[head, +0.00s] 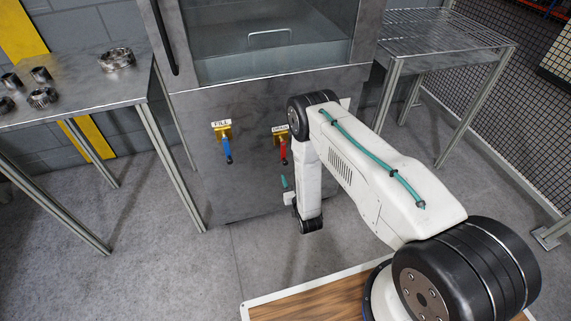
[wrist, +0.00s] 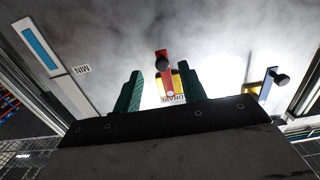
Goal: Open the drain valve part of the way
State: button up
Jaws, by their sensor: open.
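The drain valve has a red handle (head: 284,154) that hangs straight down from a brass body under the DRAIN label (head: 281,128). In the wrist view, which appears upside down, the red handle (wrist: 166,75) with a dark knob lies between my green fingers in the picture. My gripper (head: 285,183) is open and empty, just below the handle in the head view, where part of it is hidden by my arm. In the wrist view my gripper (wrist: 161,80) shows both fingers apart. I see no clear contact with the handle.
The fill valve's blue handle (head: 228,151) hangs down left of the drain valve. A gauge with a blue window (wrist: 40,47) and MIN label is on the panel. A steel table (head: 75,92) with metal rings stands left, a slatted rack (head: 450,40) right.

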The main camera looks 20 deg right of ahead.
aim_at(286, 164)
jog(key=shift+t, duration=0.3)
jog(key=w, duration=0.5)
jog(key=w+r, duration=0.1)
jog(key=w, duration=0.2)
grip_shut()
